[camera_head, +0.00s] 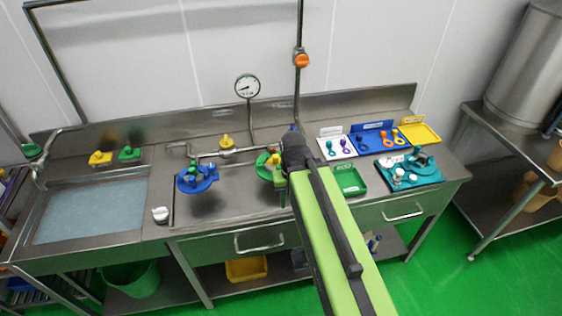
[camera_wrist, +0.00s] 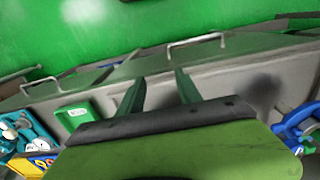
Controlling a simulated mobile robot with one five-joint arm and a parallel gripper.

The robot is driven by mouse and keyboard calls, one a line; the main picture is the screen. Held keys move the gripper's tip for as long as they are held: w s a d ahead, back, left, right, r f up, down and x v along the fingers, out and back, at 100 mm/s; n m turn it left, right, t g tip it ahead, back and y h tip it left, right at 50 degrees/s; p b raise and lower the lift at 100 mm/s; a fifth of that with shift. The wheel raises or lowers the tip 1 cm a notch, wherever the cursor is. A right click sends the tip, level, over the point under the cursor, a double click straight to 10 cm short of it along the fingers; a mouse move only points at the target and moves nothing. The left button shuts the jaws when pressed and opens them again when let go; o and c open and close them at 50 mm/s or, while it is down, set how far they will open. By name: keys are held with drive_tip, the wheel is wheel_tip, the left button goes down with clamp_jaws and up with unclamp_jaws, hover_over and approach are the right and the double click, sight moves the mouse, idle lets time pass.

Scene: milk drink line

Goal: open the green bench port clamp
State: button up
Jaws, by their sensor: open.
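A round green fitting (camera_head: 264,170) with a yellow part on top stands on the bench in the head view. It looks like the green bench port. My arm covers its right side, and its clamp cannot be made out. My gripper (camera_head: 281,195) points down close beside it, in front of my dark wrist. In the wrist view my gripper (camera_wrist: 158,78) shows two dark green fingers spread apart with nothing between them. The green port does not show in that view. I cannot tell whether the fingers touch it.
A blue port (camera_head: 196,178) stands to the left and also shows in the wrist view (camera_wrist: 290,128). A green tray (camera_head: 350,180) and a teal tray (camera_head: 410,180) lie to the right. A pipe with an orange valve (camera_head: 302,60) rises behind. A sink (camera_head: 90,212) is at left.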

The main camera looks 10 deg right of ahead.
drive_tip(key=w+a+r+n+p, duration=0.1)
drive_tip(key=w+r+n+p, duration=0.4)
drive_tip(key=r+p, duration=0.5)
wheel_tip(320, 180, up, 10)
drive_tip(key=n+p, duration=0.6)
drive_tip(key=p, duration=0.4)
hover_over(280, 166)
wheel_tip(280, 166, down, 18)
drive_tip(key=b, duration=1.8)
drive_tip(key=shift+w+r, duration=0.1)
drive_tip(key=shift+r, duration=0.1)
clamp_jaws()
